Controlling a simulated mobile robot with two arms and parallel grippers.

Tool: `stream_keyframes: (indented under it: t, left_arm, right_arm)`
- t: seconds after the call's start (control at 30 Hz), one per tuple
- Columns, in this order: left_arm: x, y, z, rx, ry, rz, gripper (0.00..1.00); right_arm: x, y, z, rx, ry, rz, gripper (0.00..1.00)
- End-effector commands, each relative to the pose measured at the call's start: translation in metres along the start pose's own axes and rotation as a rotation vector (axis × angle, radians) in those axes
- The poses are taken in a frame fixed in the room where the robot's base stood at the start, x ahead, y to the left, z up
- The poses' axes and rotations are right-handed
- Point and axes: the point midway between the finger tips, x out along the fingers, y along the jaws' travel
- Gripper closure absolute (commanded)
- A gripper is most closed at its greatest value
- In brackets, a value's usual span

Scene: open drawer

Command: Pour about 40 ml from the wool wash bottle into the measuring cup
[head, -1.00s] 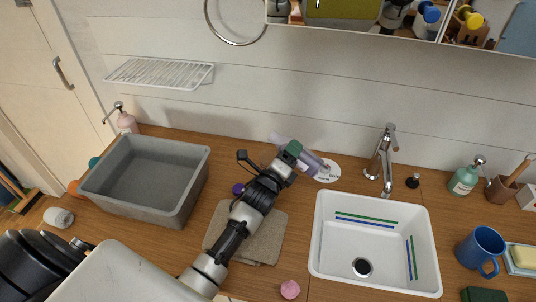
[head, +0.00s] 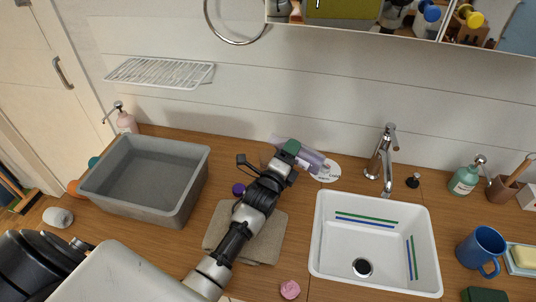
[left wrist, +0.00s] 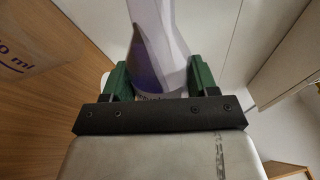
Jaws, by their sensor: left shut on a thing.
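The lavender wool wash bottle (head: 313,160) is tilted behind my left gripper (head: 288,155), near the back of the counter. The gripper hides part of it. In the left wrist view the bottle (left wrist: 157,45) sits between the green fingers of the left gripper (left wrist: 158,82), which is shut on it. Darker purple shows low in its body. A purple cap (head: 238,188) lies on the counter to the left. My right gripper is not in view.
The white sink (head: 330,262) and tap (head: 381,160) are to the right. A grey basin (head: 190,190) stands at left, and a folded beige cloth (head: 270,235) lies under my arm. A blue mug (head: 482,247) stands far right.

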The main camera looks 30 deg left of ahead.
Motion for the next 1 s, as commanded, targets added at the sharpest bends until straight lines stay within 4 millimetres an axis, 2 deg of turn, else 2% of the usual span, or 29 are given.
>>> stream_keyframes:
  t: [1.0]
  left_arm:
    - [-0.0004, 0.0013, -0.0008, -0.09, -0.013, -0.002, 0.72]
  right_arm:
    - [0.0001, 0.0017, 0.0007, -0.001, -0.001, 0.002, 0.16]
